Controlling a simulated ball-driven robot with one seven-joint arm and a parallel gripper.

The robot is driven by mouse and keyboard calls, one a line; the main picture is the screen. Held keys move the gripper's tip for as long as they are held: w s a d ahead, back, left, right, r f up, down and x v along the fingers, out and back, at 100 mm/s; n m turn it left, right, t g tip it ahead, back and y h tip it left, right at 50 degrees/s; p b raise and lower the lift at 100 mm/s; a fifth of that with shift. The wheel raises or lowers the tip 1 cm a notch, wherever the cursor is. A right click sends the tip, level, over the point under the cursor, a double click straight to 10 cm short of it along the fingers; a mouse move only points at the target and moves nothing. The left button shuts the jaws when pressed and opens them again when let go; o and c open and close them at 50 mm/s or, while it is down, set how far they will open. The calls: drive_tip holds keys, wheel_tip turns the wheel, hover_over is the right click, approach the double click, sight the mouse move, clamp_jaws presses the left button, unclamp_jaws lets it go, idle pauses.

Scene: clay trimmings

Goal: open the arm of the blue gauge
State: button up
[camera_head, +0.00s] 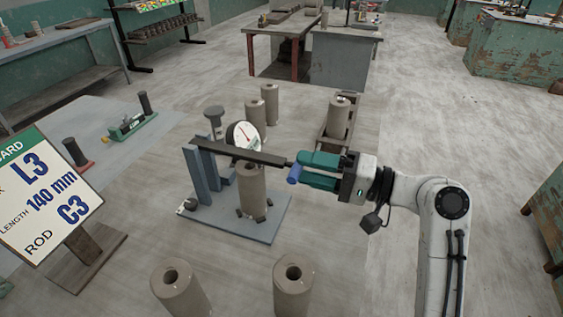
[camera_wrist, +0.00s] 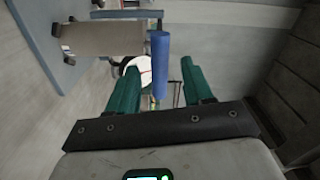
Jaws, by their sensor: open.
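The blue gauge (camera_head: 196,175) has blue-grey uprights on a base plate (camera_head: 262,226), with a round white dial (camera_head: 243,136). Its dark arm (camera_head: 245,152) lies nearly level across the top of a clay cylinder (camera_head: 252,192). A blue handle (camera_head: 294,174) is at the arm's right end. My gripper (camera_head: 301,168) is open at this handle, its green fingers pointing left. In the wrist view the handle (camera_wrist: 160,62) stands between the two fingers, with gaps on both sides. The clay cylinder (camera_wrist: 103,38) and dial (camera_wrist: 136,66) also show there, partly hidden.
Two hollow clay cylinders (camera_head: 293,286) (camera_head: 178,287) stand in front, others (camera_head: 269,104) behind. A clay cylinder (camera_head: 338,118) sits in a tray at the back right. A sign (camera_head: 48,196) reading L3, 140 mm, C3 stands at left.

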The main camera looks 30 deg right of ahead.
sight(293, 166)
drive_tip(key=x, duration=0.6)
drive_tip(key=shift+a, duration=0.1)
drive_tip(key=shift+f, duration=0.1)
clamp_jaws()
idle(0.4)
